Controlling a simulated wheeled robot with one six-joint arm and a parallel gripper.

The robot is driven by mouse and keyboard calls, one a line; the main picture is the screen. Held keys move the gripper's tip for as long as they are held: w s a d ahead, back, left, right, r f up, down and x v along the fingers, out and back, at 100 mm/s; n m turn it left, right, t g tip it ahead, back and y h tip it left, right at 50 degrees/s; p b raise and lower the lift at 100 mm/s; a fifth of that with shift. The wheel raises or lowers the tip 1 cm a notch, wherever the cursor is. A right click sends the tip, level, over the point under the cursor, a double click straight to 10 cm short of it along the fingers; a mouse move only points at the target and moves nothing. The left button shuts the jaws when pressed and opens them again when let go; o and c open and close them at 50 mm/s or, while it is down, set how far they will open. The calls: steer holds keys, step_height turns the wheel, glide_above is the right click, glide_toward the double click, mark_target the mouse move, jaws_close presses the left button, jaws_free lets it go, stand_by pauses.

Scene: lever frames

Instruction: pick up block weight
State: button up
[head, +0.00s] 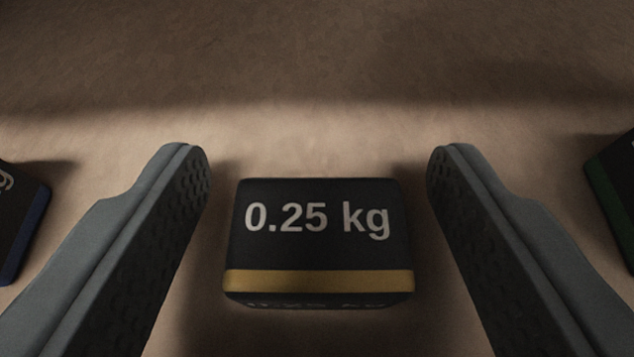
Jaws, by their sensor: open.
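A black block weight (318,240) marked "0.25 kg" with a yellow band sits on the light brown surface in the lower middle of the head view. My gripper (318,165) is open, with one grey finger on each side of the block. A gap shows between each finger's dark ridged pad and the block's side. The fingertips reach a little past the block's far edge in the picture. Nothing is held. The block's underside is hidden.
A dark block with a blue band (22,225) is cut off at the left edge. Another dark block with a green band (616,200) is cut off at the right edge. The brown surface (320,125) beyond the middle block is clear, with a shadow across its far part.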

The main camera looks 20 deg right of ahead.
mark_target(317, 288)
steer(key=c, duration=1.2)
steer(key=shift+r, duration=0.6)
steer(key=shift+s+a+r, duration=0.15)
steer(key=shift+s+r, duration=0.15)
steer(key=shift+r, duration=0.3)
steer(key=shift+s+a+r, duration=0.1)
steer(key=shift+s+r, duration=0.2)
steer(key=shift+r, duration=0.3)
steer(key=s+a, duration=0.2)
steer(key=s, duration=0.3)
steer(key=s+a, duration=0.2)
steer(key=s, duration=0.3)
steer(key=s+a, duration=0.2)
steer(key=s, duration=0.3)
steer(key=shift+s, duration=0.35)
